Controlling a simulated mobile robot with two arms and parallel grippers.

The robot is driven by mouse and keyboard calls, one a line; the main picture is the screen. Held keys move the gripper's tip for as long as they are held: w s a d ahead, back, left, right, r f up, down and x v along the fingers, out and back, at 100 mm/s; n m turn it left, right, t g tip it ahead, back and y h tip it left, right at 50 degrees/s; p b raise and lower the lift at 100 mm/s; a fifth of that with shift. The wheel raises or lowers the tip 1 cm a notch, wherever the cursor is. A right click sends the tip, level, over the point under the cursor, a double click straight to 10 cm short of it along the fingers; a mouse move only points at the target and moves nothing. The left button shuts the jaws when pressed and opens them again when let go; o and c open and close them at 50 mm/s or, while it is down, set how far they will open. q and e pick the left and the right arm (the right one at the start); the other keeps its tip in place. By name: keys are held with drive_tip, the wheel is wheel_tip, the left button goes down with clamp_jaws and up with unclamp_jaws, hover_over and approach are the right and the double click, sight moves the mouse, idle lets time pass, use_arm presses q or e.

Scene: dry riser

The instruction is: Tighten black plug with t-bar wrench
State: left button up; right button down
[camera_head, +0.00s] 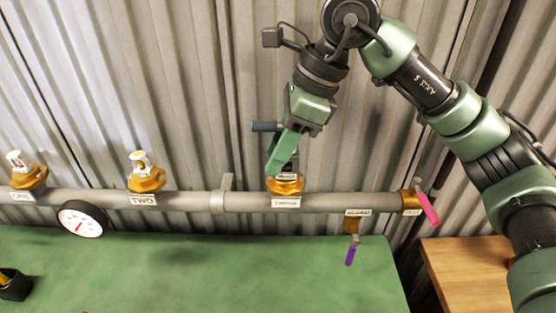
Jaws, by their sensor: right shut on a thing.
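My right gripper (280,158) reaches down from above to the brass fitting (286,186) on the third outlet of the grey pipe. It is shut on what looks like the t-bar wrench (265,126). A dark bar of the wrench sticks out to the left of the green fingers, and a dark part shows behind them, just above the fitting. The black plug is hidden behind the fingers and wrench, so I cannot tell how the wrench sits on it. My left gripper is not in view.
The grey pipe (185,200) runs across a corrugated wall. Valves labelled ONE (28,178) and TWO (146,172), a gauge (82,219), a purple-handled valve (351,250) and a pink-handled valve (427,207) sit along it. A green table (210,270) lies below, mostly clear.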

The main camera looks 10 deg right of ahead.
drive_tip(key=shift+w+m+t, duration=0.1)
drive_tip(key=shift+m+t, duration=0.2)
drive_tip(key=shift+m, duration=0.3)
drive_tip(key=shift+w+f+m+t+b, duration=0.15)
drive_tip(key=shift+m+t+b, duration=0.15)
drive_tip(key=shift+m+b, duration=0.4)
drive_tip(key=shift+r, duration=0.2)
drive_tip(key=shift+m+h, duration=0.3)
drive_tip(key=shift+n, duration=0.6)
drive_tip(key=shift+r, duration=0.1)
